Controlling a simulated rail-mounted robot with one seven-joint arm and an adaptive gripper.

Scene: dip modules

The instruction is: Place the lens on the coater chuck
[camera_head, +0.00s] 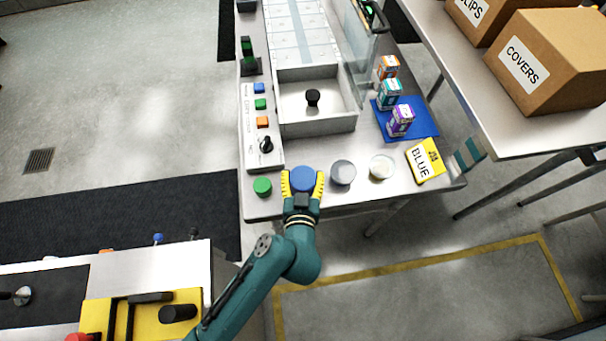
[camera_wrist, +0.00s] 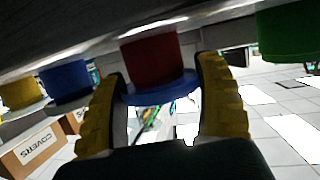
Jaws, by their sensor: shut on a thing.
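A blue disc-shaped lens (camera_head: 303,179) sits at the front edge of the bench. My gripper (camera_head: 303,183) is shut on it, with a yellow finger at each side. The wrist view is upside down and shows the blue lens (camera_wrist: 160,92) against a red post (camera_wrist: 152,58), between my fingers (camera_wrist: 167,100). A green disc (camera_head: 262,186) is to its left; a grey disc (camera_head: 343,172) and a clear disc (camera_head: 382,167) are to its right. A black knob-like piece, apparently the chuck (camera_head: 312,96), stands in the open metal basin (camera_head: 290,125).
A control panel (camera_head: 262,118) with colored buttons is left of the basin. A yellow card reading BLUE (camera_head: 424,160) lies at the right. A clear upright panel (camera_head: 362,50) stands behind the basin's right side.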

